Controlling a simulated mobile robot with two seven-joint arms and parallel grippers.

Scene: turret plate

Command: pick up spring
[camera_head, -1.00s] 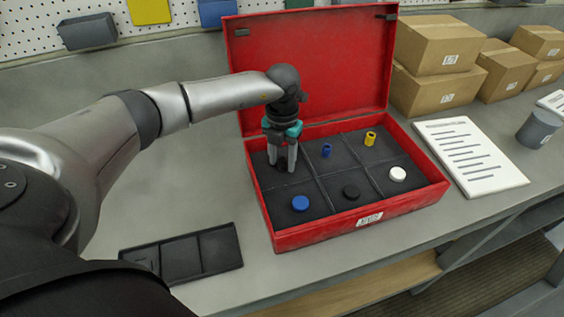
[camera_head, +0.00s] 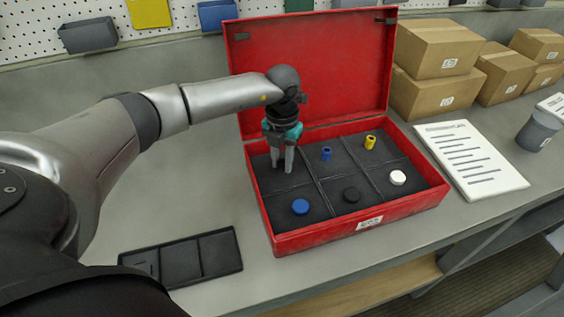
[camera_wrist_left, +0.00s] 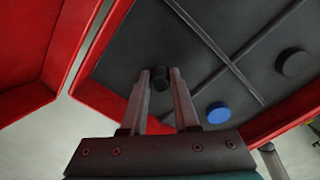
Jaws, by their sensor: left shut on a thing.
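The spring shows in the left wrist view as a small dark cylinder (camera_wrist_left: 161,80) between my left fingertips. My left gripper (camera_head: 282,168) points down into the back left compartment of the red case (camera_head: 258,219). Its fingers are shut on the spring, and they also show in the left wrist view (camera_wrist_left: 161,84). In the head view the fingers mostly hide the spring, and I cannot tell whether it touches the compartment floor. My right gripper is not in view.
The case also holds a blue tube (camera_head: 326,153), a yellow tube (camera_head: 370,142), and blue (camera_head: 300,206), black (camera_head: 351,194) and white (camera_head: 398,177) discs. An empty black tray (camera_head: 180,261) lies front left. The open lid (camera_head: 310,70) stands behind. A printed sheet (camera_head: 470,160) lies right.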

